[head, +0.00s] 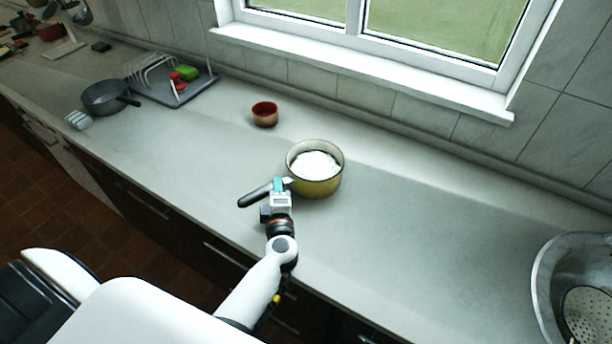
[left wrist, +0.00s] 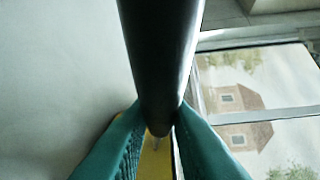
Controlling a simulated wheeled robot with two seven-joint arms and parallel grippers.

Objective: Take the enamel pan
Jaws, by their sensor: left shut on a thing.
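The enamel pan (head: 318,184) is yellow outside and pale inside, with a white filling, and stands upright on the counter in the head view. Its dark handle (head: 254,196) points to the left. My left gripper (head: 281,185) is at the handle, close to the pan's wall. In the left wrist view the two teal fingers of the gripper (left wrist: 159,135) press on both sides of the black handle (left wrist: 160,60). A strip of the yellow pan shows between the fingers. My right gripper is not in view.
A small red bowl (head: 264,114) stands behind the pan. A grey frying pan (head: 105,97) and a dish rack (head: 165,80) are at the left. A metal bowl (head: 548,262) with a colander is at the right. The counter (head: 420,215) right of the pan is clear.

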